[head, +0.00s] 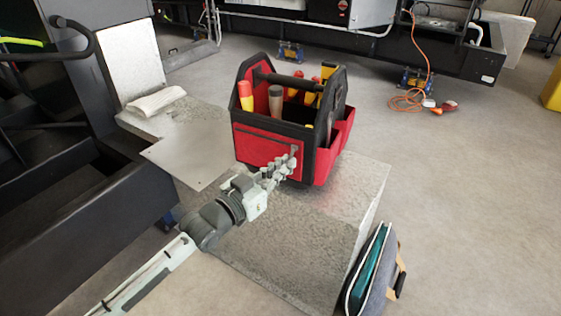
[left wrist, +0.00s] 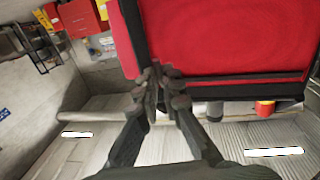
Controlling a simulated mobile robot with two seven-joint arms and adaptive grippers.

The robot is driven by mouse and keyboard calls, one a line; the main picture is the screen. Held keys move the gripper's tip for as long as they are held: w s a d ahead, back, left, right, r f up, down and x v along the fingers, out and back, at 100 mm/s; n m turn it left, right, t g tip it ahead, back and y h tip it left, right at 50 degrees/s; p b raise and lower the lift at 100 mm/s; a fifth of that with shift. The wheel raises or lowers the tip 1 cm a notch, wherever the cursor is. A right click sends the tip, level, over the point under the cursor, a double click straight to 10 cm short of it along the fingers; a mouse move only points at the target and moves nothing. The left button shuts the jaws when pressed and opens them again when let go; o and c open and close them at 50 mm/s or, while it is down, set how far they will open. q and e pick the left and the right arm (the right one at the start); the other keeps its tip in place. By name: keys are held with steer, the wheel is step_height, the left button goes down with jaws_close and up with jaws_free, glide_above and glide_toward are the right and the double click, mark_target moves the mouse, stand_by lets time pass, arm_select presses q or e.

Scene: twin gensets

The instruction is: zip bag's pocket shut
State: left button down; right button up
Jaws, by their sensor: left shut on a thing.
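The red and black tool bag (head: 265,150) stands upright on a grey metal box. Its front pocket faces me, with a dark zip line (head: 262,140) along the pocket's upper part. My left gripper (head: 292,157) is at the right end of this line, against the bag's front. In the left wrist view the red pocket panel (left wrist: 220,40) fills the top, and the zip line (left wrist: 245,79) runs right from my left fingertips (left wrist: 160,80). The fingers are closed together on the zip pull, which they hide. My right gripper is not in view.
The bag holds several tools with red, yellow and brown handles (head: 276,100). The metal box (head: 300,235) has bare top in front of the bag. A folded white cloth (head: 156,101) lies at left; a grey-blue case (head: 372,275) leans at the box's right side.

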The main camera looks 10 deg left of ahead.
arm_select(q)
steer(key=shift+a, duration=0.1)
steer(key=c, duration=1.7)
jaws_free()
steer(key=v, duration=1.2)
